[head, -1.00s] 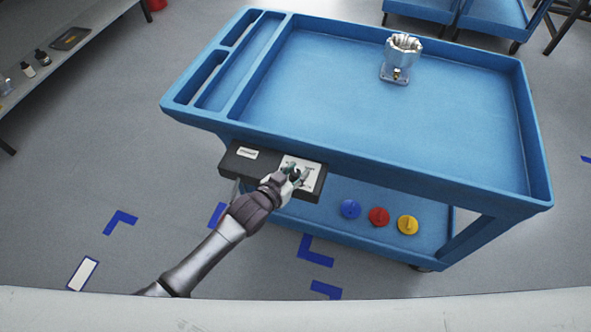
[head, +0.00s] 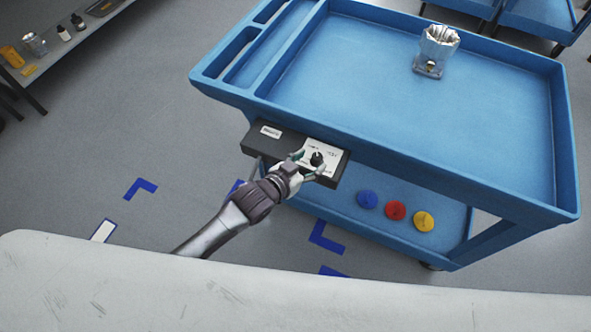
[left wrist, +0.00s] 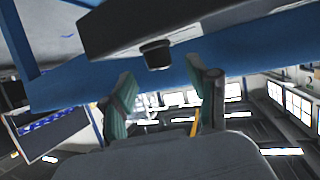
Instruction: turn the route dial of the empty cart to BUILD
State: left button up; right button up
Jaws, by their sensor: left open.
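The blue cart (head: 420,140) has a black control box (head: 262,143) under its near left edge. On the box's pale label plate sits a black dial (head: 316,158); its setting and the lettering are too small to read. My left gripper (head: 306,168) is open just in front of the dial, and I cannot tell whether it touches. In the left wrist view the dial (left wrist: 157,54) stands beyond the two spread fingers (left wrist: 164,92), with nothing held between them. A metal housing (head: 436,52) stands on this cart's top tray. My right gripper is not in view.
Blue, red (head: 396,210) and yellow discs lie on the cart's lower shelf. More blue carts (head: 540,22) stand behind at the top right. Grey floor (head: 110,150) with blue tape marks is open at left.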

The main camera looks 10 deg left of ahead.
pick_arm(q)
jog(key=v, duration=0.7)
jog(key=shift+s+a+r, duration=0.2)
jog(key=shift+s, duration=0.15)
